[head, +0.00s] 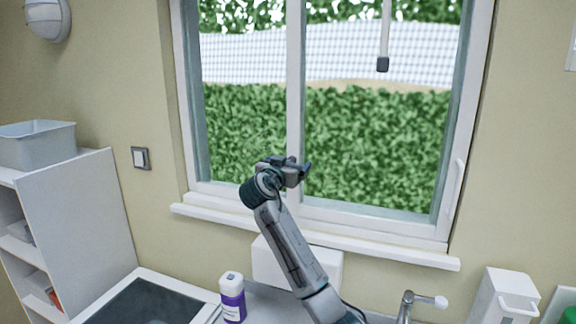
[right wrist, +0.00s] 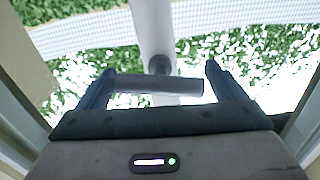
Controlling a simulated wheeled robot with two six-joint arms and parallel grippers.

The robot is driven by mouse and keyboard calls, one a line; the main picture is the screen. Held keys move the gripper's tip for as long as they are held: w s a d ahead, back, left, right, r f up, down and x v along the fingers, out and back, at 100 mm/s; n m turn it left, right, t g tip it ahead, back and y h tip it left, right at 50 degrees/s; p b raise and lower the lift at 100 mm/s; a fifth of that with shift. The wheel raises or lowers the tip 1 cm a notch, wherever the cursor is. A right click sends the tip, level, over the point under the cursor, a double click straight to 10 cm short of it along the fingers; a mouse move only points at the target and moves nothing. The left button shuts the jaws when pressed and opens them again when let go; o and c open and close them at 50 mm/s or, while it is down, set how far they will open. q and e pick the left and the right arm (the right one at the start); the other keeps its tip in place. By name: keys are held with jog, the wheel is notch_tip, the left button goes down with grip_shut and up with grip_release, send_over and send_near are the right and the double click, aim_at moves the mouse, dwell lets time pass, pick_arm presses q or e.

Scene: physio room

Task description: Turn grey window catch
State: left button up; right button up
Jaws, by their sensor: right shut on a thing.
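The grey window catch (right wrist: 152,84) shows in the right wrist view as a grey bar with a round pivot (right wrist: 159,65) on the white middle post of the window (right wrist: 153,28). The bar lies crosswise to the post, between the two fingers of my right gripper (right wrist: 158,82). My right gripper is shut on it. In the head view my right gripper (head: 297,169) is at the lower part of the middle post (head: 294,100), and it mostly hides the catch there. My left gripper is not in view.
Below the window are a white sill (head: 360,250), a purple and white bottle (head: 232,298), a tap (head: 408,305) and a dark basin (head: 145,305). A shelf unit with a grey bin (head: 38,145) stands at left. A blind pull (head: 383,64) hangs before the right pane.

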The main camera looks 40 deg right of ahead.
jog(key=shift+f+n+b, duration=0.1)
jog(key=shift+n+b, duration=0.45)
jog(key=shift+n, duration=0.75)
jog(key=o, duration=0.7)
